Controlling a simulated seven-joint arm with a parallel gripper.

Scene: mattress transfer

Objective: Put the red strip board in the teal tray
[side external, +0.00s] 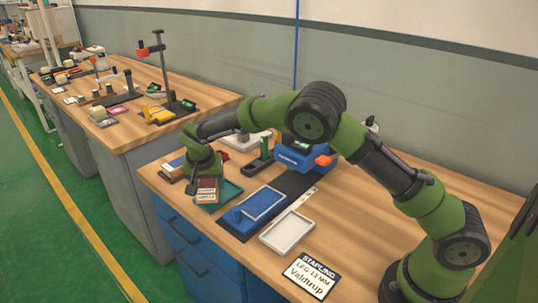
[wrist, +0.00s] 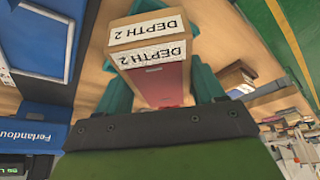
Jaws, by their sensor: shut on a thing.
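The red strip board (side external: 207,184) is at my gripper (side external: 201,180), over the teal tray (side external: 229,192) at the left front of the bench in the side view. My gripper is shut on it. In the wrist view the board's red face (wrist: 166,84) is close below the camera, with a white "DEPTH 2" label at its end. A tan face with a second "DEPTH 2" label lies just beyond; I cannot tell whether it is a separate board. Teal surfaces show on both sides of the board. Whether the board touches the tray floor is hidden.
A blue tray (side external: 262,204) on a dark mat and a white tray (side external: 288,231) lie to the right. A blue device (side external: 303,156) stands behind. A "STARLING" card (side external: 311,277) lies at the front. The bench right of the white tray is clear.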

